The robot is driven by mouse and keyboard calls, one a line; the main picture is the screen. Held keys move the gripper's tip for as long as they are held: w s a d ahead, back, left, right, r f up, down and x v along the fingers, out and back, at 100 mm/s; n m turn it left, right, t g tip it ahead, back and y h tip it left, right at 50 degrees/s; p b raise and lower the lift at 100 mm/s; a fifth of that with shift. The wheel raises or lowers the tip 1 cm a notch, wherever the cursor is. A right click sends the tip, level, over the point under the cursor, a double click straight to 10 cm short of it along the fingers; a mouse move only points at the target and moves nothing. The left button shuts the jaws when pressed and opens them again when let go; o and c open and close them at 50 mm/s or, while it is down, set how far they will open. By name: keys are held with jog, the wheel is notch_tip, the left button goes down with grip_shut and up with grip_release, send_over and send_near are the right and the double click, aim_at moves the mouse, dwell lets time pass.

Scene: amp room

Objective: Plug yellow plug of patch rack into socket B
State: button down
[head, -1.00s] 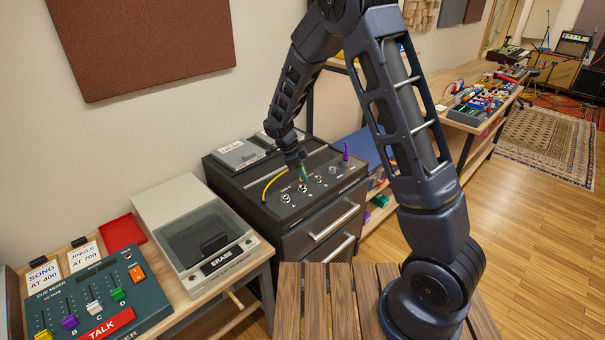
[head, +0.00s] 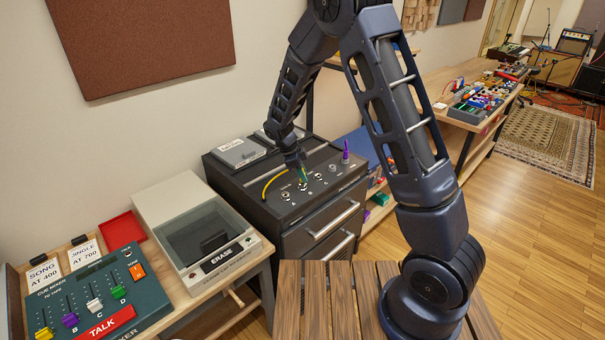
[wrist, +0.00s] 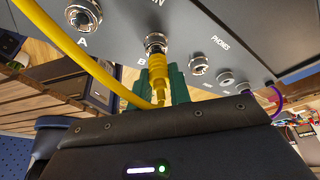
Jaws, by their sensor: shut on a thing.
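The yellow plug (wrist: 158,78) is between the green fingertips of my gripper (wrist: 160,92), which is shut on it. Its front end meets the metal collar of socket B (wrist: 155,42) and is in line with it. How deep the plug sits is hard to tell. Its yellow cable (wrist: 75,45) loops past socket A (wrist: 83,15), which is empty. In the head view my gripper (head: 304,179) is over the sloped panel of the patch rack (head: 270,208), at socket B; the plug is mostly hidden there.
Another open socket (wrist: 198,64) lies right of B, then the phones jacks. A purple plug (head: 346,155) stands upright at the panel's far end. A tape eraser (head: 205,240) and a cue mixer (head: 85,295) stand to the left.

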jog(key=shift+f, duration=0.3)
jog(key=c, duration=1.2)
grip_release()
jog(key=v, duration=1)
jog(key=shift+a+r, duration=0.25)
jog(key=shift+r, duration=0.05)
jog(key=shift+d+r, duration=0.1)
